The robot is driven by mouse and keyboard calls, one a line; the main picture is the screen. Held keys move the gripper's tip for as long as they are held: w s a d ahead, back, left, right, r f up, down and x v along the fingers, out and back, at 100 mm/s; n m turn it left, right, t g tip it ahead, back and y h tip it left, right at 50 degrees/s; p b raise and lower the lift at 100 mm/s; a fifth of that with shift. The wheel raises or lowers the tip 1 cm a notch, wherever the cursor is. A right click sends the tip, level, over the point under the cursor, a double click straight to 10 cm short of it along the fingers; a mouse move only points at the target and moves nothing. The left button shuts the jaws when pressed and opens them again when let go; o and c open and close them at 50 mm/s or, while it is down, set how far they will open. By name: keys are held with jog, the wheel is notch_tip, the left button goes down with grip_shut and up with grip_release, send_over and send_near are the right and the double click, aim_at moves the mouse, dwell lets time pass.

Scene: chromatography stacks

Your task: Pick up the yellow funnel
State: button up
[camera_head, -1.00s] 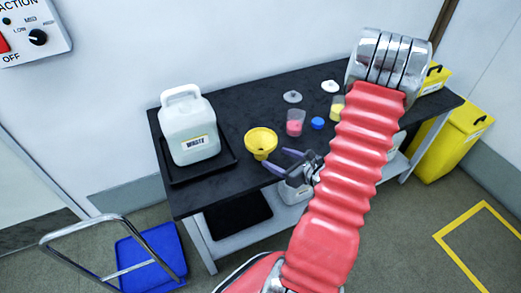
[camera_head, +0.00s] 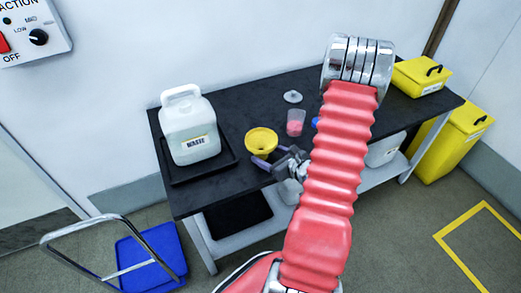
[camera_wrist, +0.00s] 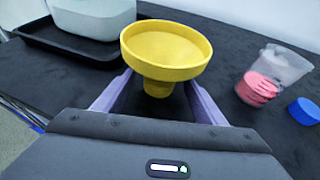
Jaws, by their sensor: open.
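The yellow funnel (camera_head: 261,142) stands upright, wide mouth up, near the front of the black table. In the wrist view the funnel (camera_wrist: 166,48) is straight ahead, its narrow stem between my two purple fingers. My gripper (camera_head: 262,167) is open, with one finger on each side of the stem, below the wide rim. The rim hides the fingertips in the wrist view, and I cannot tell whether either finger touches the funnel.
A white waste container (camera_head: 188,130) stands in a black tray (camera_head: 176,177) to the left. A beaker with pink contents (camera_head: 296,123) and a blue cap (camera_wrist: 304,111) are to the right. Yellow bins (camera_head: 420,76) stand at the far right. The black table (camera_head: 245,98) is clear behind the funnel.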

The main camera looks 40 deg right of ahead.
aim_at(265, 145)
jog(key=shift+x, duration=0.75)
jog(key=shift+c, duration=0.5)
jog(key=c, duration=1.1)
jog(key=shift+r, duration=5.05)
